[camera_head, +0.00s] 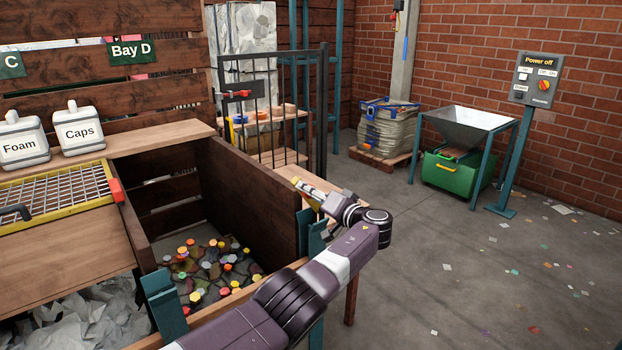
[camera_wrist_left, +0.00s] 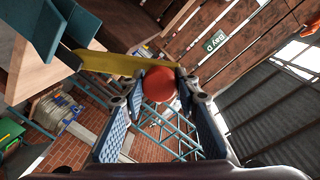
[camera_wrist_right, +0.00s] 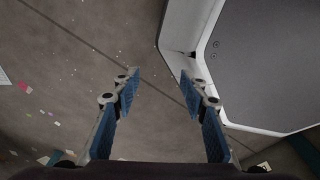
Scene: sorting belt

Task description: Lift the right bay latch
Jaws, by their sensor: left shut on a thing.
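The latch is a yellow bar (camera_wrist_left: 108,62) with a round red knob (camera_wrist_left: 158,86), seen in the left wrist view beside a teal bracket (camera_wrist_left: 77,34). My left gripper (camera_wrist_left: 160,92) is closed around the red knob, one finger on each side. In the head view my left gripper (camera_head: 305,188) is at the top of the bay's right wooden wall, above a teal bracket (camera_head: 312,232). A little yellow of the latch shows at its tips; the knob is hidden there. My right gripper (camera_wrist_right: 160,84) is open and empty above the floor, seen only in its wrist view.
The open bay (camera_head: 255,198) holds several coloured caps. A yellow-framed grate (camera_head: 112,184) and white jugs marked Foam (camera_head: 24,147) and Caps (camera_head: 80,133) stand at left. A hopper (camera_head: 468,125) and control panel (camera_head: 535,80) stand at right.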

